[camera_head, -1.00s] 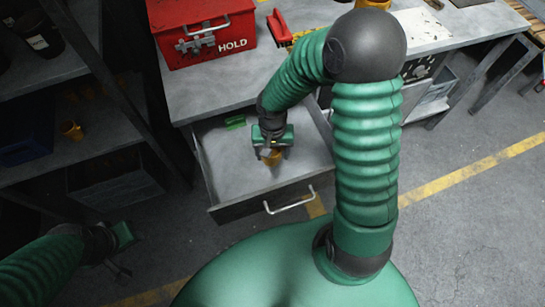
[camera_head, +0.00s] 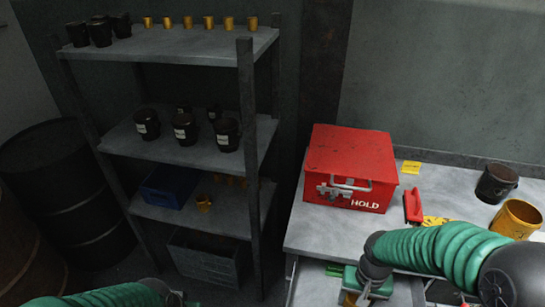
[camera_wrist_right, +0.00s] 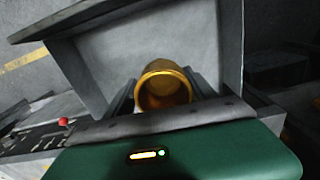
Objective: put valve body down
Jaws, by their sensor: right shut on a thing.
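The valve body looks like a small brass cup (camera_wrist_right: 165,88). In the right wrist view it sits between the two fingers of my right gripper (camera_wrist_right: 163,95), its open mouth facing the camera. In the head view my right gripper (camera_head: 366,284) is low at the bottom edge, over the open drawer (camera_head: 405,292), and only a bit of brass (camera_head: 349,298) shows under it. Whether the cup touches the drawer floor cannot be told. My left gripper (camera_head: 182,299) is at the bottom edge, mostly cut off, and its fingers are unclear.
A red HOLD box (camera_head: 350,165) stands on the bench (camera_head: 305,235), with a dark cup (camera_head: 496,183) and a yellow cup (camera_head: 517,219) to its right. The shelf rack (camera_head: 247,150) at left holds dark buckets, small brass cups and a blue bin (camera_head: 168,187).

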